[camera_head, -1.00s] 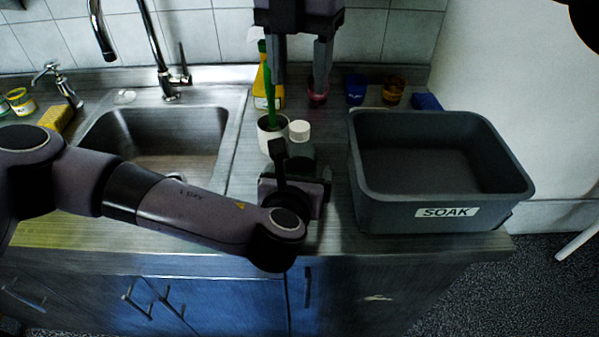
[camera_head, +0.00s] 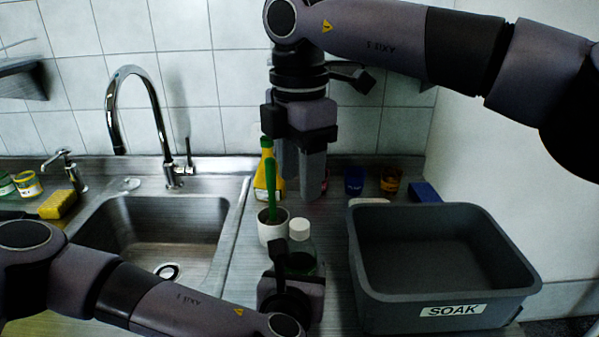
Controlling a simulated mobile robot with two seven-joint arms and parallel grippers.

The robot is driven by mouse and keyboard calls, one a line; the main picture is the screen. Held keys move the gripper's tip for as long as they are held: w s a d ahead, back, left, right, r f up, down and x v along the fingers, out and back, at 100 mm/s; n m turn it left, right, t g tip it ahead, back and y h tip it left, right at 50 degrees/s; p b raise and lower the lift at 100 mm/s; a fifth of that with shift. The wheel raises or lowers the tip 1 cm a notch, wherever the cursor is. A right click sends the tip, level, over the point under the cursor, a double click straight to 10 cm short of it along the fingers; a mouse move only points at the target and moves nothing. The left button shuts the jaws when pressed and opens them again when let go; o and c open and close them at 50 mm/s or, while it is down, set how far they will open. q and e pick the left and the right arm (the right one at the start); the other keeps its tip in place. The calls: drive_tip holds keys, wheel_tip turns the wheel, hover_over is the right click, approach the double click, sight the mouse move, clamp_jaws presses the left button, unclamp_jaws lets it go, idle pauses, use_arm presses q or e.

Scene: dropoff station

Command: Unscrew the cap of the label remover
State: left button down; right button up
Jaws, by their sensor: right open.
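The label remover is taken to be the bottle (camera_head: 303,252) with a white cap (camera_head: 299,228) and a dark greenish body, upright on the steel counter between sink and grey tub. The cap is on it. My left gripper (camera_head: 292,290) is low at the bottle's near side and covers its lower part. Its fingers are hidden, so I cannot tell whether they grip the bottle. My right gripper (camera_head: 301,182) points down, open and empty, in the picture above the cap. Its two fingers look close together from this angle, apart from the cap.
A grey tub marked SOAK (camera_head: 452,310) stands right of the bottle. A white cup (camera_head: 271,232) holding a green-handled brush (camera_head: 270,180) is close on the left. A yellow bottle (camera_head: 262,180), blue cup (camera_head: 354,181) and amber cup (camera_head: 390,181) stand behind. The sink (camera_head: 165,225) is left.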

sight(300, 223)
drive_tip(key=m, duration=0.6)
drive_tip(key=shift+f, duration=4)
drive_tip(key=shift+c, duration=0.3)
clamp_jaws()
